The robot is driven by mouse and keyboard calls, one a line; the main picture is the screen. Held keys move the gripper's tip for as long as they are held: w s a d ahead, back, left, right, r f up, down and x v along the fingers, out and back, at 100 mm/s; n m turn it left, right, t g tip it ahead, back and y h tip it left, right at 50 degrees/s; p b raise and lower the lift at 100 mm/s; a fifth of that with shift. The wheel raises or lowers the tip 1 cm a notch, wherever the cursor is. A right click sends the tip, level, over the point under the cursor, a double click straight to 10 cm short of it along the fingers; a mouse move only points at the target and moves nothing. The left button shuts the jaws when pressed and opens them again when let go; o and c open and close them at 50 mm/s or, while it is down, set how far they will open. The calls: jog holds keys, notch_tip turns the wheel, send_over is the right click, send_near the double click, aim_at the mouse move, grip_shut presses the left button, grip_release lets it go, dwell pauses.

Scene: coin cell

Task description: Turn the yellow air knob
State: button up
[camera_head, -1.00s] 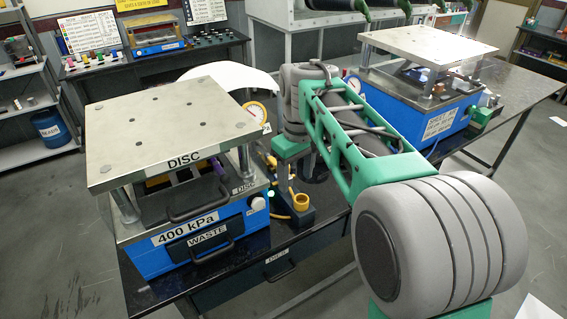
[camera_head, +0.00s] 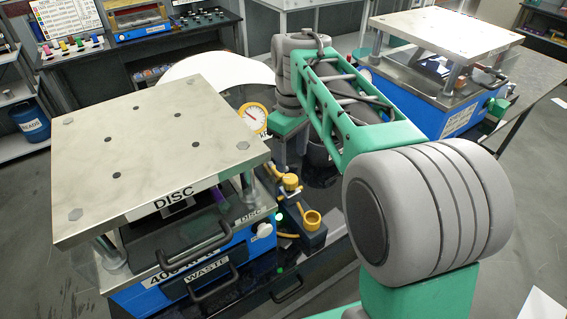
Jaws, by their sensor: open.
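The yellow air knob (camera_head: 291,182) stands on a small dark fitting just right of the blue DISC press (camera_head: 190,285). I see nothing touching the knob.
The DISC press's metal top plate (camera_head: 150,150) overhangs the left of the bench. Handles, one on the WASTE drawer (camera_head: 212,282), stick out in front. A white round surface (camera_head: 215,70) lies behind. A second blue press (camera_head: 420,100) stands at the right.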

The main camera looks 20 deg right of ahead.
aim_at(290, 178)
notch_tip(290, 178, down, 8)
jog(key=shift+s+a+r+p, duration=0.1)
jog(key=shift+a+r+p, duration=0.05)
jog(key=shift+p, duration=0.4)
grip_shut()
dwell(0.3)
